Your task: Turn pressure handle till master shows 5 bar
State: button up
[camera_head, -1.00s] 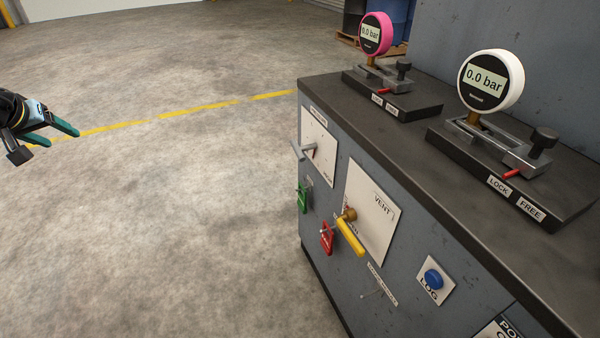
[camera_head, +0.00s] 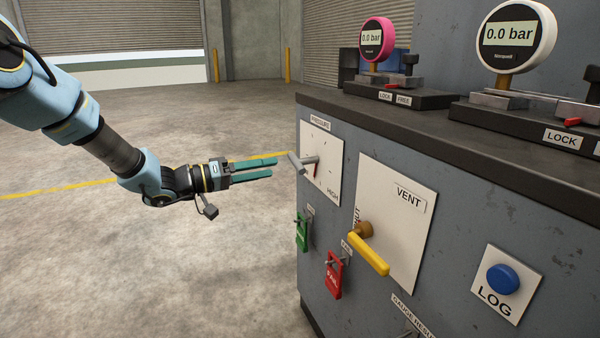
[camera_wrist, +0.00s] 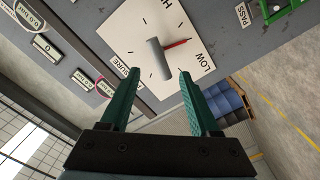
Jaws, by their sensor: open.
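The grey pressure handle (camera_head: 299,162) sticks out from a white dial plate (camera_head: 321,172) marked PRESSURE and HIGH on the bench front. In the wrist view the handle (camera_wrist: 158,57) lies ahead, between the lines of the two fingers, with a red pointer (camera_wrist: 177,43) toward the LOW side. My gripper (camera_head: 272,168) is open and empty, just left of the handle and apart from it. Two gauges stand on the bench top: a white-rimmed one (camera_head: 516,36) and a pink-rimmed one (camera_head: 377,39). Both read 0.0 bar. Which is the master is not labelled in view.
A yellow handle (camera_head: 368,254) sits on the VENT plate right of the dial. Green (camera_head: 302,232) and red (camera_head: 334,276) tags hang below the dial. A blue LOG button (camera_head: 503,279) is at right. Open floor lies left of the bench.

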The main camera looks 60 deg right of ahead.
aim_at(300, 162)
jog(key=b+x, duration=0.1)
jog(key=x, duration=0.8)
jog(key=shift+s+d+b, duration=0.15)
jog(key=shift+d+b, duration=0.15)
jog(key=shift+b, duration=0.05)
jog(key=shift+c, duration=0.4)
grip_shut()
